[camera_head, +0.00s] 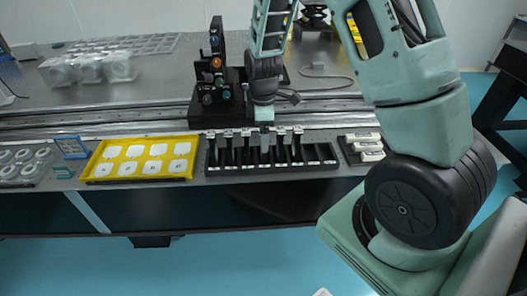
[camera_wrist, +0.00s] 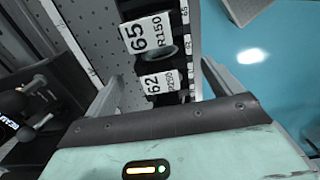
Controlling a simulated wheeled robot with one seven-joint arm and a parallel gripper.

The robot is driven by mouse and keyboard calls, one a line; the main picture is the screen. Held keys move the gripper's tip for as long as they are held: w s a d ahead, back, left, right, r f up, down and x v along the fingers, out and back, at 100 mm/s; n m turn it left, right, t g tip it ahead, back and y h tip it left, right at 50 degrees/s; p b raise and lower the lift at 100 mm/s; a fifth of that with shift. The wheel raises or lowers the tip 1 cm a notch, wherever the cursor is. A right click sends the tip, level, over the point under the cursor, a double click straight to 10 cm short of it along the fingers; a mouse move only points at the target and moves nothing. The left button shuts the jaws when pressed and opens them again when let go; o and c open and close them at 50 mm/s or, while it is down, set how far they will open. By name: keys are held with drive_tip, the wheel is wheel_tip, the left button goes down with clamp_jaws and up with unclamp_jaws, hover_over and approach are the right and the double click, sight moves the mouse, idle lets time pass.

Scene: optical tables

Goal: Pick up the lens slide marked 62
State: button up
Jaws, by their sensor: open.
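The lens slide marked 62 (camera_wrist: 157,86) shows in the wrist view as a black piece with a white label, between the two fingers of my gripper (camera_wrist: 162,73). The fingers are open, one on each side of it, and I see no clear contact. A slide marked 65 (camera_wrist: 148,34) stands just beyond it. In the head view my gripper (camera_head: 265,128) points down over the black slide rack (camera_head: 318,170), among the upright slides. The labels are too small there to tell which slide is 62.
A yellow tray (camera_head: 97,166) with white pieces lies left of the rack, and round optics (camera_head: 22,158) lie farther left. Pale labelled blocks (camera_head: 365,147) sit at its right. A black optical mount (camera_head: 215,75) stands behind. The table's front edge is close to the rack.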

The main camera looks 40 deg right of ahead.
sight(263, 158)
drive_tip(key=shift+s+f, duration=0.1)
drive_tip(key=shift+f, duration=1.5)
drive_tip(key=c, duration=1.5)
drive_tip(key=shift+r, duration=0.1)
